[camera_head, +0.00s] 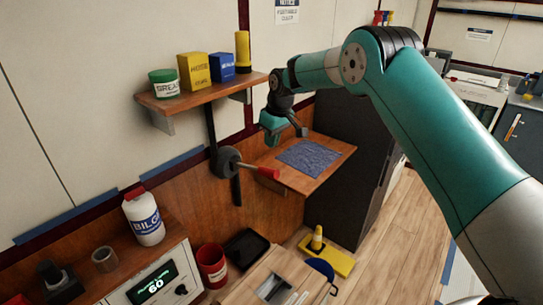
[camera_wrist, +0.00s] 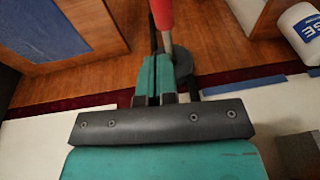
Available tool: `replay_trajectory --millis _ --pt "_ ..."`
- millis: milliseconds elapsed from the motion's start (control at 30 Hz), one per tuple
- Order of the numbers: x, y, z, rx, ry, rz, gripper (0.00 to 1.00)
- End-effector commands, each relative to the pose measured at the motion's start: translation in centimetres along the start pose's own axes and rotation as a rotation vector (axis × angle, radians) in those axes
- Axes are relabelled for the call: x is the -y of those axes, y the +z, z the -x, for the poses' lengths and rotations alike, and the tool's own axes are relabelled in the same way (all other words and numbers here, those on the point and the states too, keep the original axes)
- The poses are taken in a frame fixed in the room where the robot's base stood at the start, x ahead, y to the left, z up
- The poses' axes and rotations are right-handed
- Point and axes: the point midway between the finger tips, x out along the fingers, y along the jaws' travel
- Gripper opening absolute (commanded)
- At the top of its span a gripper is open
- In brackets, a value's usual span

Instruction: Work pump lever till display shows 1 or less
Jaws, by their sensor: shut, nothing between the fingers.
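The pump lever has a dark round hub on the wall, a grey rod and a red handle (camera_head: 268,173) that points right and slightly down in the head view. The display (camera_head: 152,285) on the white box at lower left reads 60 in green-white digits. My gripper (camera_head: 272,141) is above the lever, apart from the handle in the head view. In the wrist view its teal fingers (camera_wrist: 156,78) are together and empty. The red handle (camera_wrist: 162,14) and rod lie just beyond the fingertips there; whether they touch is hard to tell.
A wooden shelf (camera_head: 205,91) with a grease tub and boxes juts out above left. A lower shelf with a blue cloth (camera_head: 308,157) is right of the lever. A red bucket (camera_head: 212,266) is below.

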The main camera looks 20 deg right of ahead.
Motion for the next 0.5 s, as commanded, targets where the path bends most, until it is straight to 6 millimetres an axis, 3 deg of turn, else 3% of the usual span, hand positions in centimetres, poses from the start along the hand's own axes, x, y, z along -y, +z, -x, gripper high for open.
replay_trajectory --millis 200,500 --pt "0.3 0.7 -3.6 0.003 -0.002 -0.001 0.0" --pt "0.6 1.6 -6.0 0.0 0.0 0.0 0.0"
